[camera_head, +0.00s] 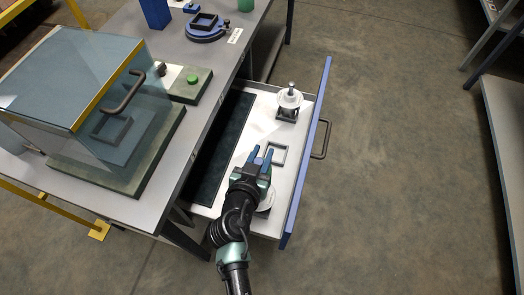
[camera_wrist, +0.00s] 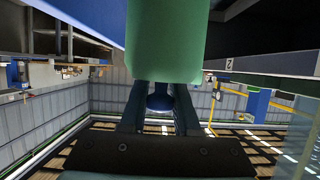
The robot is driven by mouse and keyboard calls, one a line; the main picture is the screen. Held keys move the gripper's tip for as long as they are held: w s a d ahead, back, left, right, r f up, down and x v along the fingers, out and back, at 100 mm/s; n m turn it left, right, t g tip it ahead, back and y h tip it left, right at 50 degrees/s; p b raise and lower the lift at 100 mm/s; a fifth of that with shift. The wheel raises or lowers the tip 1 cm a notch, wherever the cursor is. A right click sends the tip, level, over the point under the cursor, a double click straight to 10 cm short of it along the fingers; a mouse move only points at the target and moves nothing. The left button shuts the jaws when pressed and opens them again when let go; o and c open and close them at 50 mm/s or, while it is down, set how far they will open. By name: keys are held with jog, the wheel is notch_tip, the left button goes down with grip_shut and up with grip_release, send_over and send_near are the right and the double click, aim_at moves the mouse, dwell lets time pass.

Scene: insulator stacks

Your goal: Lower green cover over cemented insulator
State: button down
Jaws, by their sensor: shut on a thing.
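My gripper (camera_head: 261,160) is over the open drawer, its blue fingers pointing toward the back of the picture. In the wrist view my gripper (camera_wrist: 160,108) is shut on the blue knob of the green cover (camera_wrist: 165,42), which fills the upper middle. A white insulator (camera_head: 289,98) stands upright on a dark base at the drawer's far end. Another white disc (camera_head: 267,201) is partly hidden under my gripper. I cannot tell whether the cover touches it.
The drawer (camera_head: 291,190) has a blue front with a handle. A dark square frame (camera_head: 277,153) lies in it, close right of my fingers. The bench at left carries a glass box (camera_head: 75,75), a panel with a green button (camera_head: 192,78) and a round blue fixture (camera_head: 205,27).

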notch_tip(320, 180, down, 10)
jog(key=b, duration=1)
jog(key=shift+r, duration=0.15)
jog(key=c, duration=0.6)
grip_release()
jog(key=shift+o, duration=0.2)
